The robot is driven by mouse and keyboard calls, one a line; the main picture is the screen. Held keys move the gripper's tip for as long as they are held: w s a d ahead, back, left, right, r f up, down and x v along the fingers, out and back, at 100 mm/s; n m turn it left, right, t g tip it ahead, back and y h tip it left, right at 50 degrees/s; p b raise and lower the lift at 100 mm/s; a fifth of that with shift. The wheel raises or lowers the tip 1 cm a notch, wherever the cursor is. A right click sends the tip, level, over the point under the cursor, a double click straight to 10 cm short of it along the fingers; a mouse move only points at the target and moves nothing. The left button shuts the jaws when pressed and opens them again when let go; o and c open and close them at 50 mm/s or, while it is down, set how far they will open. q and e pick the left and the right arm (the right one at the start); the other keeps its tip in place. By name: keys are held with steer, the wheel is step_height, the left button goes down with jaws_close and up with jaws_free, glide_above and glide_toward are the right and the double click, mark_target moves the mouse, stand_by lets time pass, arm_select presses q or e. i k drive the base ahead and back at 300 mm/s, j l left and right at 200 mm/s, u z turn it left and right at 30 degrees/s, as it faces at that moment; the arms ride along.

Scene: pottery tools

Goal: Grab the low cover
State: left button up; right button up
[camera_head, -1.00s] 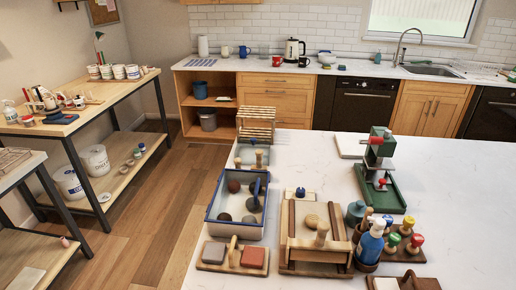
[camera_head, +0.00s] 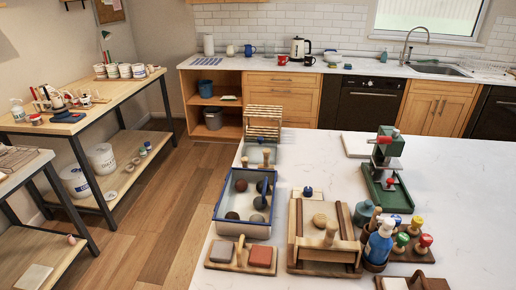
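Neither of my grippers is in view. No thing here is clearly marked as the low cover, and I cannot tell which one it is. On the white counter (camera_head: 440,190), a wooden frame (camera_head: 296,235) holds a round wooden piece (camera_head: 320,220) and an upright wooden knob (camera_head: 331,232). Behind it is a small piece with a blue knob (camera_head: 308,192). A blue-rimmed tray (camera_head: 221,212) to the left holds several dark and reddish round pieces. A pale bin (camera_head: 253,157) with wooden-handled pieces stands behind that tray.
A green press (camera_head: 384,165) stands at the counter's right. A spray bottle (camera_head: 379,244) and knobbed stamps (camera_head: 424,242) crowd the front. A board with two blocks (camera_head: 240,256) lies front left. The counter's right side is clear. A workbench (camera_head: 95,112) stands left across open floor.

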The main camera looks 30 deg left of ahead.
mark_target(253, 146)
steer(key=k+j, duration=0.1)
steer(key=j, duration=0.4)
steer(key=j+z, duration=0.1)
steer(key=j, duration=0.35)
steer(key=k+j, duration=0.15)
steer(key=j, duration=0.35)
steer(key=k+j, duration=0.1)
steer(key=j, duration=0.35)
steer(key=i+j+z, duration=0.1)
steer(key=j, duration=0.35)
steer(key=i+j+z, duration=0.1)
steer(key=j, duration=0.3)
steer(key=i+j+z, duration=0.1)
steer(key=i+j, duration=0.15)
steer(key=j, duration=0.2)
steer(key=i+j, duration=0.1)
steer(key=j, duration=0.4)
steer(key=z, duration=0.05)
